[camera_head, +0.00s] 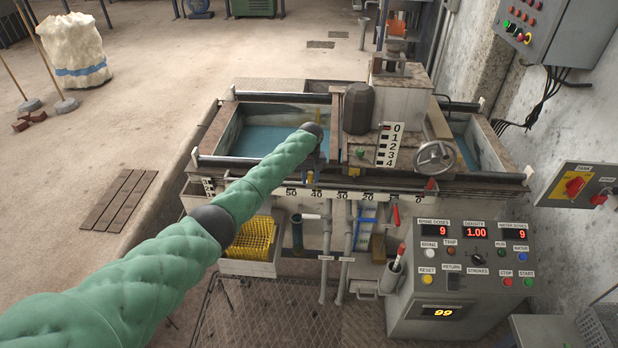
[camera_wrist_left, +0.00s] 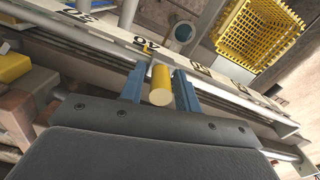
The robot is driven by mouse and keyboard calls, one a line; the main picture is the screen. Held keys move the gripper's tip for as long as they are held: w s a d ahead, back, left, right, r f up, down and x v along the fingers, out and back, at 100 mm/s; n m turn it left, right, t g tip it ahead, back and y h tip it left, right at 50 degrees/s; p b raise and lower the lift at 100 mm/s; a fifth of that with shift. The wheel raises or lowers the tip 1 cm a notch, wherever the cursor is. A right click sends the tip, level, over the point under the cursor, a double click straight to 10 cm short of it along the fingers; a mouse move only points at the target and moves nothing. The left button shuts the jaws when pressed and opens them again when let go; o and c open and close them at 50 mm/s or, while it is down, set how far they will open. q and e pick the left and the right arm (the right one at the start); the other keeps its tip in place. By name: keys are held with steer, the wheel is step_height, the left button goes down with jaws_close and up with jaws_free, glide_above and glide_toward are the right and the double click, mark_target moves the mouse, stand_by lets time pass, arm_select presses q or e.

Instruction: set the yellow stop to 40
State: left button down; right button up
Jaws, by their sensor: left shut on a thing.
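The yellow stop (camera_wrist_left: 161,84) shows in the left wrist view as a short round knob on the rail. My left gripper (camera_wrist_left: 160,90) has its two blue fingers shut on it, one at each side. In the head view the scale (camera_head: 330,196) runs along the front of the machine, and my left wrist is above the 40. My right gripper is in neither view.
A handwheel (camera_head: 435,157) and a grey housing (camera_head: 402,98) stand right of my arm. A yellow basket (camera_head: 252,238) sits below the rail, also in the wrist view (camera_wrist_left: 262,32). The control panel (camera_head: 468,258) is at the lower right. Open floor lies at the left.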

arm_select(q)
steer(key=c, duration=1.3)
jaws_free()
step_height(320, 180, up, 8)
steer(key=shift+f+b, duration=0.15)
steer(key=shift+b, duration=0.25)
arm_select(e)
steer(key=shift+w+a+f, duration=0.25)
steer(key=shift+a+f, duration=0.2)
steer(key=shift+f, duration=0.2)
